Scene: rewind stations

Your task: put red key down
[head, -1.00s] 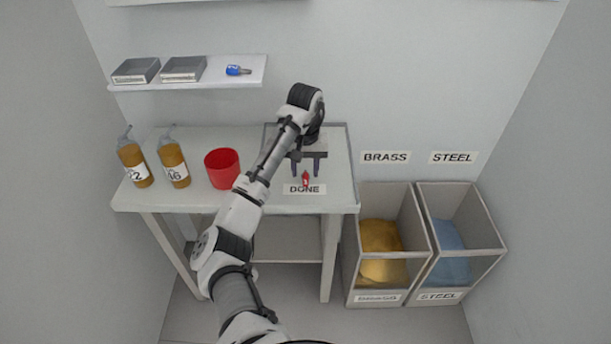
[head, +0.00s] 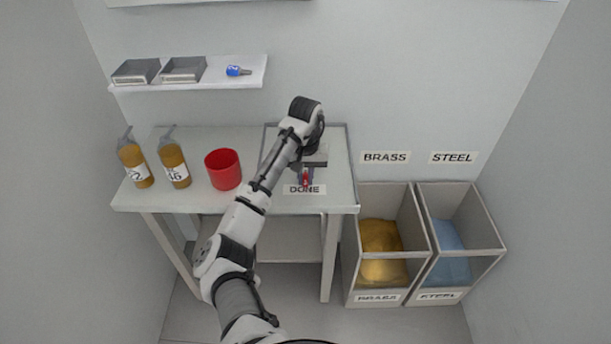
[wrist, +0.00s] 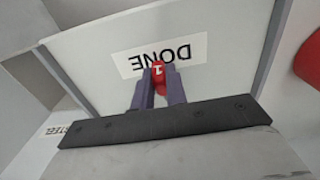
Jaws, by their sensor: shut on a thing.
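The red key (head: 306,178), marked "1", is between the fingertips of my gripper (head: 306,177). In the wrist view the red key (wrist: 158,72) shows its rounded red head, and my gripper (wrist: 159,95) is shut on it. The key is over the tray area labelled DONE (wrist: 165,55) on the workbench. I cannot tell whether the key touches the surface. The key's far end is hidden.
A red cup (head: 223,169) and two amber bottles (head: 174,165) (head: 134,163) stand left on the bench (head: 200,202). A shelf (head: 190,85) above holds two grey trays and a blue key (head: 238,71). Brass (head: 361,285) and steel (head: 436,285) bins stand right.

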